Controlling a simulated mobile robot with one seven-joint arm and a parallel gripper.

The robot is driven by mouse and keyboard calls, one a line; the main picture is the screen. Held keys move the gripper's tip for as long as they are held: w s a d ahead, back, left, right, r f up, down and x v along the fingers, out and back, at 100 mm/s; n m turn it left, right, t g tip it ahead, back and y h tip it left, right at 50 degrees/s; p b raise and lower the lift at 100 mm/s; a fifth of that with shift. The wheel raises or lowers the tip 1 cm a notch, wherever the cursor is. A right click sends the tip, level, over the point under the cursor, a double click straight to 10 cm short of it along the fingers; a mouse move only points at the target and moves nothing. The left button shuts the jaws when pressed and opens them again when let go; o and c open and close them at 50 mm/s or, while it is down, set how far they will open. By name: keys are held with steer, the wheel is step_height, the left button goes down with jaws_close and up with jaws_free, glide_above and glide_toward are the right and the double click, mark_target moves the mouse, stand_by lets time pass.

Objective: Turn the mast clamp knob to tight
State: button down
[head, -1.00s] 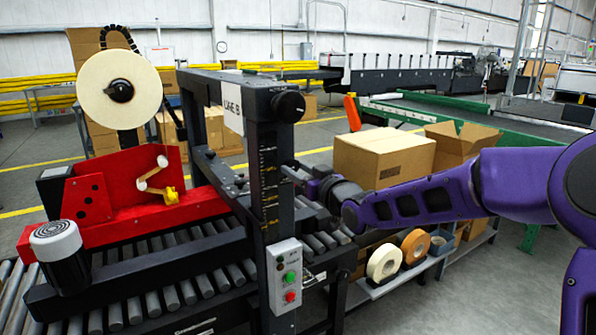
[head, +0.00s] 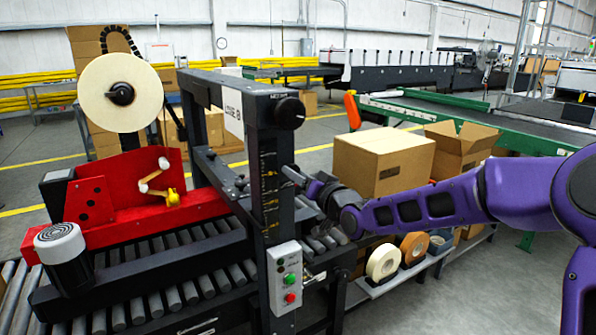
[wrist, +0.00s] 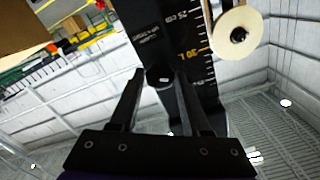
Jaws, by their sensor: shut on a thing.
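The mast clamp knob (wrist: 160,77) is a small dark knob on the face of the black mast (wrist: 180,40), which carries a yellow and white scale. In the wrist view my gripper (wrist: 161,79) has its fingertips on either side of the knob, shut on it. In the head view my gripper (head: 290,174) reaches the right side of the mast (head: 266,190) from the right, and the knob itself is hidden there. Any tight or loose marking on the knob cannot be read.
A control box (head: 285,278) with green and red buttons is below. Roller conveyor, red tape head (head: 125,195) and tape roll (head: 120,92) are left. Cardboard boxes (head: 383,160) stand behind my arm.

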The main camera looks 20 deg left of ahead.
steer(key=m+p, duration=0.1)
steer(key=m, duration=1.1)
steer(key=shift+s+m, duration=0.1)
steer(key=shift+m, duration=0.2)
stand_by(0.4)
steer(key=shift+c, duration=1.9)
jaws_free()
steer(key=p+v, duration=0.1)
steer(key=v, duration=1.6)
steer(key=shift+d, duration=0.2)
steer(key=shift+s, duration=0.1)
